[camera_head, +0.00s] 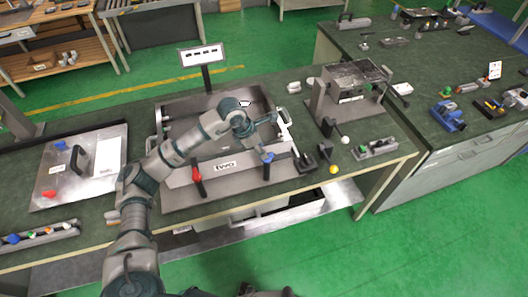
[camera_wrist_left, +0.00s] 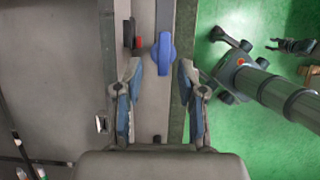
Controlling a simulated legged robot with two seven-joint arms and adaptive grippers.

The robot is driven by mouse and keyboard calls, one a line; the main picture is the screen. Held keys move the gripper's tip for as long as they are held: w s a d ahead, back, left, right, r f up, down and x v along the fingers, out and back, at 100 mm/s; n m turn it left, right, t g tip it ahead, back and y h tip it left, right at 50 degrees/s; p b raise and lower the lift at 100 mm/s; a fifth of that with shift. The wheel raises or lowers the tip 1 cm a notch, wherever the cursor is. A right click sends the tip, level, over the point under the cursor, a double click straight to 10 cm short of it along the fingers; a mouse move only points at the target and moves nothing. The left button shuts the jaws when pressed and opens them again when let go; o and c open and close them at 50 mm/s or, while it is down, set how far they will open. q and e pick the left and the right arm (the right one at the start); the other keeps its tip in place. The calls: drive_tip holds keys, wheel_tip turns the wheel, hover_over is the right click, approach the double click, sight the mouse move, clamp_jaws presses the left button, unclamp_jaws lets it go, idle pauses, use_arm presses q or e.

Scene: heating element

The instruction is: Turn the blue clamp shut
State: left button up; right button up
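The blue clamp (camera_head: 267,158) is a small lever on the front edge of the grey metal fixture, right of the label reading "two". In the left wrist view the blue clamp (camera_wrist_left: 163,54) has a round hub and a narrow handle that runs straight up the picture. My left gripper (camera_head: 270,134) is above and just behind it. In the wrist view its two fingers (camera_wrist_left: 160,68) are apart and empty, with the clamp's hub just beyond and between the tips. I see no clear contact. My right gripper is not in view.
A red clamp (camera_head: 196,175) stands on the same front edge to the left. A sign on a post (camera_head: 203,57) rises behind the fixture. A metal box on a stand (camera_head: 352,80) and small parts (camera_head: 376,149) are to the right. A metal plate with a handle (camera_head: 82,165) is at left.

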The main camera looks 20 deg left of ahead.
sight(276, 156)
use_arm(q)
drive_tip(key=x, duration=0.2)
drive_tip(key=shift+w+d+f, duration=0.1)
drive_tip(key=shift+d+f, duration=0.1)
drive_tip(key=shift+d, duration=0.05)
drive_tip(key=shift+d+f, duration=0.2)
drive_tip(key=shift+f, duration=0.05)
drive_tip(key=shift+d+f, duration=0.1)
drive_tip(key=shift+d, duration=0.1)
drive_tip(key=shift+c, duration=0.4)
drive_tip(key=shift+w+a, duration=0.1)
drive_tip(key=shift+a, duration=0.1)
clamp_jaws()
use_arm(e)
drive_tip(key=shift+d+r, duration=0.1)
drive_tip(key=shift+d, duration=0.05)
